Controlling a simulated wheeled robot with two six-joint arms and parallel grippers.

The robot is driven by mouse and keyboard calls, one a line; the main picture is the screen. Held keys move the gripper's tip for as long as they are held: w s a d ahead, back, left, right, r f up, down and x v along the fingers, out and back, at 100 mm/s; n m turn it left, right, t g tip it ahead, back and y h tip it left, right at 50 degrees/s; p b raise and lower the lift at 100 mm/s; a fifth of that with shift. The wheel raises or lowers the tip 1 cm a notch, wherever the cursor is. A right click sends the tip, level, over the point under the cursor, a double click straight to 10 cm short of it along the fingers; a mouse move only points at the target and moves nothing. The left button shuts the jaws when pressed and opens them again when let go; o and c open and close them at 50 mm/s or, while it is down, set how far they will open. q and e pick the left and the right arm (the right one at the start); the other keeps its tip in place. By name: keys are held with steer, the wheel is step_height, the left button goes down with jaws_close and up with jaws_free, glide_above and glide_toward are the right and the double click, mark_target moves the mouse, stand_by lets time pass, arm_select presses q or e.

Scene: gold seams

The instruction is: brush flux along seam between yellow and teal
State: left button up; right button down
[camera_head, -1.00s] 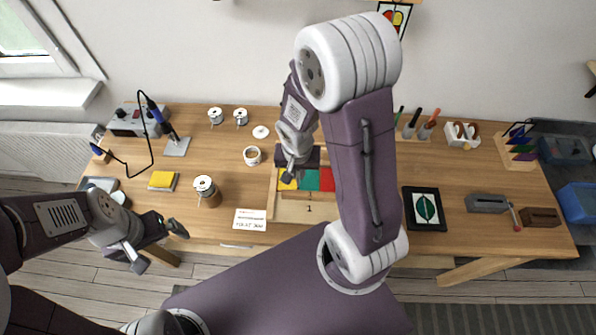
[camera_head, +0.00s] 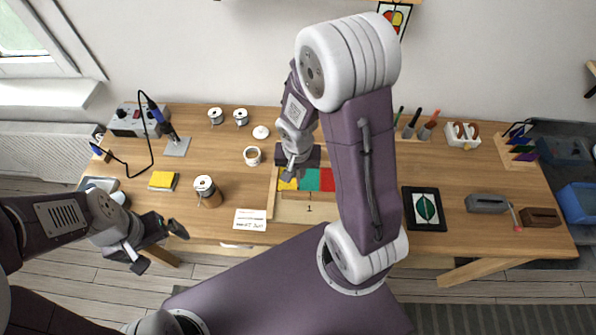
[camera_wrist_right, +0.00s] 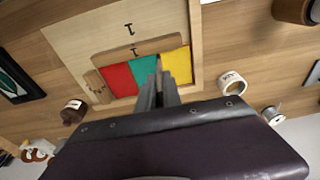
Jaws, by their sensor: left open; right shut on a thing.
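The yellow piece (camera_head: 286,185), the teal piece (camera_head: 309,180) and the red piece (camera_head: 327,179) lie side by side in a wooden frame. In the right wrist view they show as yellow (camera_wrist_right: 178,64), teal (camera_wrist_right: 143,72) and red (camera_wrist_right: 118,80). My right gripper (camera_wrist_right: 158,92) is shut on a thin brush (camera_wrist_right: 159,64), mostly hidden by the fingers. Its tip appears at the seam between yellow and teal; I cannot tell whether it touches. In the head view my right gripper (camera_head: 290,175) is over the yellow side. My left gripper (camera_head: 160,247) is open and empty by the table's front edge.
An open cup of brown stuff (camera_head: 252,156) stands behind and left of the wooden frame (camera_head: 290,212), with a white lid (camera_head: 261,132) near it.

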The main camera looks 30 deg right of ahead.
steer(key=shift+w+d, duration=0.3)
steer(key=shift+w, duration=0.15)
steer(key=shift+w+d+p, duration=0.25)
steer(key=shift+w+p, duration=0.05)
steer(key=shift+w, duration=0.1)
steer(key=shift+w+d, duration=0.1)
steer(key=shift+w+d, duration=0.25)
steer(key=shift+w, duration=0.15)
steer(key=shift+p, duration=0.3)
